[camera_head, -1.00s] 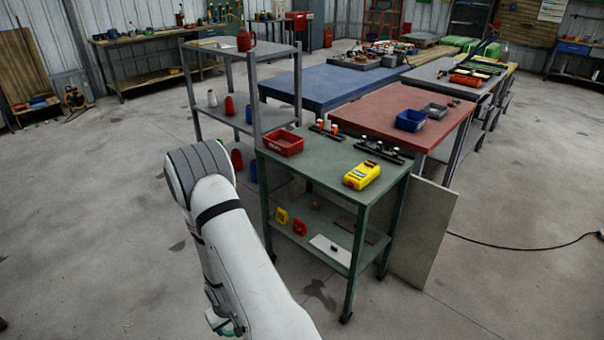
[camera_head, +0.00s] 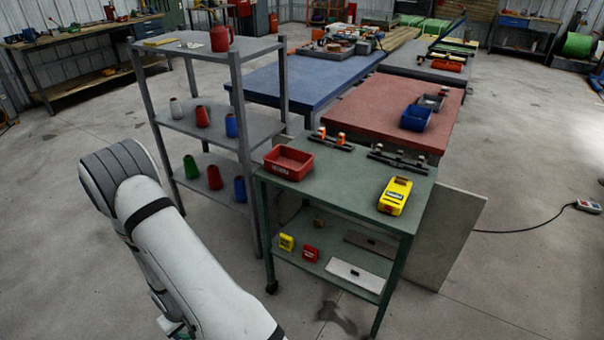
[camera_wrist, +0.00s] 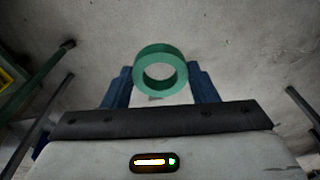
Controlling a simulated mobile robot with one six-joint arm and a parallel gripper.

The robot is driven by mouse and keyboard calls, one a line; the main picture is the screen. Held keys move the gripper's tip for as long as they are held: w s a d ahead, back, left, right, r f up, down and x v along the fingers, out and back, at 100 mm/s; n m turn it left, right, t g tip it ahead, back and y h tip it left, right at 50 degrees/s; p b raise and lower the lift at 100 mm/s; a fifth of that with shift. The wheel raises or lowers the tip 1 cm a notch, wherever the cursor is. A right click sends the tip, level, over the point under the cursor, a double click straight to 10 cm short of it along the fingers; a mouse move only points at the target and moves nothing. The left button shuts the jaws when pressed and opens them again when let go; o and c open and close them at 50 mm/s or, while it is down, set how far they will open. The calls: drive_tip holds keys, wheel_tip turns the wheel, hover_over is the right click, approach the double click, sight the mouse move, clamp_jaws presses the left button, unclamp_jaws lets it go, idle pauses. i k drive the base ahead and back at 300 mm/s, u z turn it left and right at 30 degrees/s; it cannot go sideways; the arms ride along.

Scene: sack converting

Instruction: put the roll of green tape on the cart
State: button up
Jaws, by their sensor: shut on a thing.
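The roll of green tape (camera_wrist: 160,52) is a thick green ring, in the wrist view. My gripper (camera_wrist: 162,84) is shut on it, with a blue finger at either side, and bare concrete floor shows beyond it. The cart (camera_head: 330,188) is green metal with a top, a lower shelf and casters, near the middle of the head view. My arm is to the left of the cart in that view, and my gripper and the tape are not clearly seen there.
On the cart top are a red bin (camera_head: 288,163), a yellow device (camera_head: 395,196) and black racks (camera_head: 398,162); its middle and front are clear. A grey shelf unit (camera_head: 195,122) with several cones stands close on the left.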

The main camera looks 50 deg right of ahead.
sight(338, 182)
drive_tip(key=u, duration=0.5)
drive_tip(key=i, duration=0.25)
drive_tip(key=z, duration=2.25)
